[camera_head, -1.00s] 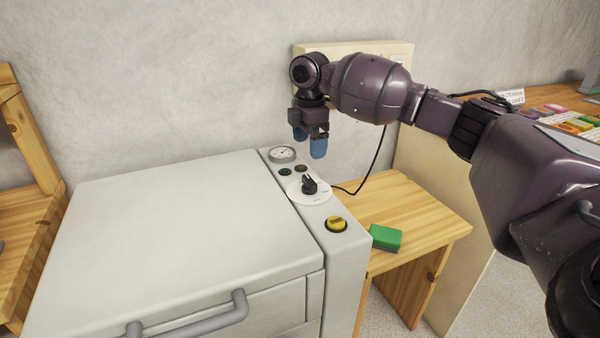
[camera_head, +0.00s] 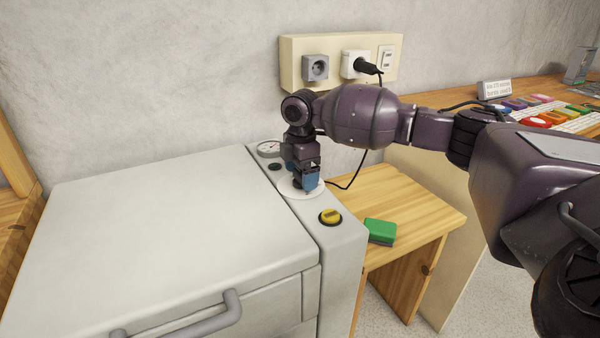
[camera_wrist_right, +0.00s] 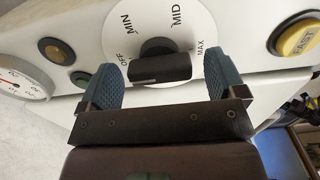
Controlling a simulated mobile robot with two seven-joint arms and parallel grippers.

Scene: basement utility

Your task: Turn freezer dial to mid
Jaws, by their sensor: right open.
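The freezer dial has a black knob (camera_wrist_right: 160,67) on a white disc (camera_wrist_right: 150,20) marked OFF, MIN, MID and MAX, seen in the right wrist view. The disc (camera_head: 288,191) also shows on the white freezer's (camera_head: 180,220) right-hand panel in the head view. My right gripper (camera_wrist_right: 163,82) is open, its blue fingers on either side of the knob, with gaps visible. In the head view, my right gripper (camera_head: 301,178) points down over the dial and hides most of the knob. The knob's pointer setting cannot be told. My left gripper is out of view.
A yellow button (camera_head: 330,217) sits nearer on the panel, and a gauge (camera_head: 268,148) sits behind the dial. A green sponge (camera_head: 380,231) lies on a wooden table (camera_head: 420,205) at right. A socket panel (camera_head: 291,64) with a plugged cable is on the wall.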

